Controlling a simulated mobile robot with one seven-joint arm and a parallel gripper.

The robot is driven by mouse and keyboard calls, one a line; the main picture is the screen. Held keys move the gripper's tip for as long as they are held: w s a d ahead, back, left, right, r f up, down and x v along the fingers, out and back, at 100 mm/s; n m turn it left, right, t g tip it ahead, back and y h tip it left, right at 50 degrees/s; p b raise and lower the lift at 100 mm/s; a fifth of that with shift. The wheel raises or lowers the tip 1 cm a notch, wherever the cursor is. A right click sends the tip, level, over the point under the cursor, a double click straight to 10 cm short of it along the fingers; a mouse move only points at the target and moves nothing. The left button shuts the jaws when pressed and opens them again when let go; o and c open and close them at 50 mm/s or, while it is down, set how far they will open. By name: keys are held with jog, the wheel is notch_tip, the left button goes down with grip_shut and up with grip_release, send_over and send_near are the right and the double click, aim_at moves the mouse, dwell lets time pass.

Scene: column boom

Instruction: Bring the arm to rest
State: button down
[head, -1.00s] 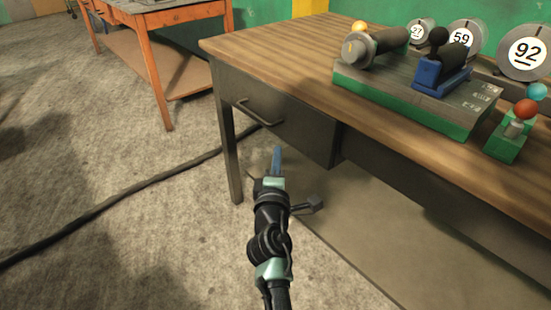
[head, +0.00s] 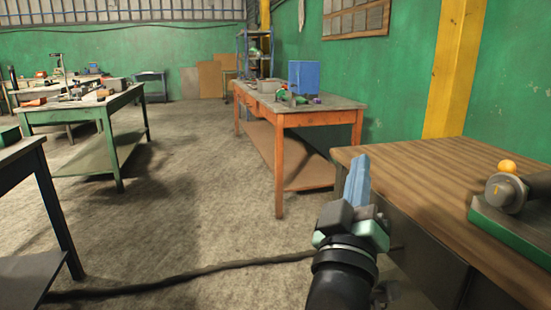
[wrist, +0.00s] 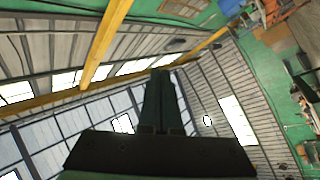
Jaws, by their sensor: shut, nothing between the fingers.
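My gripper (head: 357,178) is in the lower right of the head view, pointing up. Its blue fingers are together with nothing between them. It is raised in front of the left end of the wooden-topped table (head: 425,170) and appears apart from it. In the wrist view my gripper (wrist: 160,78) is a dark shape pointing up at the roof, with its fingers closed.
A green-based device (head: 508,215) stands on the near table at the right edge. An orange-legged bench (head: 278,150) stands ahead, and a green bench (head: 110,125) at the left. A dark cable (head: 190,275) crosses the floor. Open floor lies between the benches.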

jog(key=s+a+r+m+t+y, duration=0.2)
jog(key=s+a+r+t+y, duration=0.15)
jog(key=s+a+r, duration=0.4)
jog(key=s+a+r+m+t+y, duration=0.1)
jog(key=s+a+r+t+y, duration=0.3)
jog(key=s+r, duration=0.65)
notch_tip(320, 180, up, 33)
jog(key=w+g+p, duration=0.1)
jog(key=p, duration=3.1)
jog(key=shift+w+a+f, duration=0.15)
jog(key=shift+a, duration=0.15)
